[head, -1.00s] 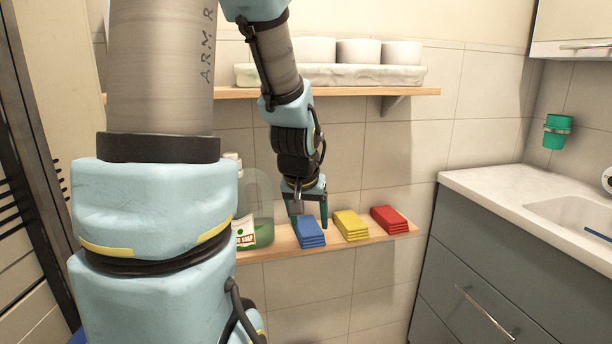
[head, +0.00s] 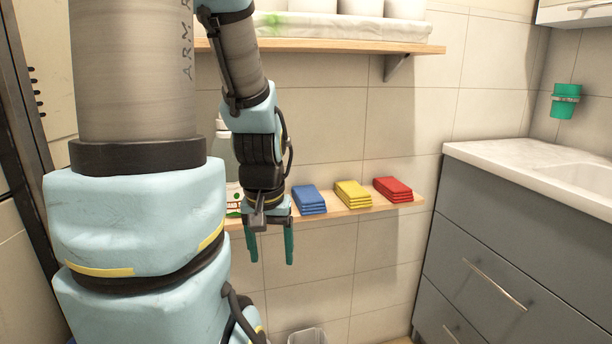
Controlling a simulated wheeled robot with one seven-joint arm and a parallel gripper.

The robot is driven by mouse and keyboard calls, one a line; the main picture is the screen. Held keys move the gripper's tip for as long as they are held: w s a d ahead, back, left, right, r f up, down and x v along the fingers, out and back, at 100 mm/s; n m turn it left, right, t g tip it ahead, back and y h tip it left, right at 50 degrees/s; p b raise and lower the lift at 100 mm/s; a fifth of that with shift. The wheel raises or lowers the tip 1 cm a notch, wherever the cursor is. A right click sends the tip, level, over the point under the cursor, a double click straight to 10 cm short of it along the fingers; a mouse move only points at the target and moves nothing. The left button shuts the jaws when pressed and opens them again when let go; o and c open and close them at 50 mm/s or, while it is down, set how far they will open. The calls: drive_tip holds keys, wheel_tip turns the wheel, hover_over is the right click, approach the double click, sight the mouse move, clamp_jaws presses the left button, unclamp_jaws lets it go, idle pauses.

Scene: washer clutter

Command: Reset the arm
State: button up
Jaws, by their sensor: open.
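My gripper (head: 270,254) hangs fingers-down in front of the lower wooden shelf (head: 352,212), left of the blue cloths. Its two green fingers are spread apart and nothing shows between them. The rest of my arm reaches down from the top left of the head view. My wrist covers part of a bottle with a label at the left end of the shelf.
Folded blue cloths (head: 309,199), yellow cloths (head: 352,194) and red cloths (head: 393,189) lie stacked on the lower shelf. An upper shelf (head: 330,46) is above. A grey cabinet (head: 500,255) with a white top stands right. A bin (head: 307,337) is below.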

wheel_tip(320, 180, up, 22)
drive_tip(key=p, duration=2.3)
drive_tip(key=shift+r, duration=0.15)
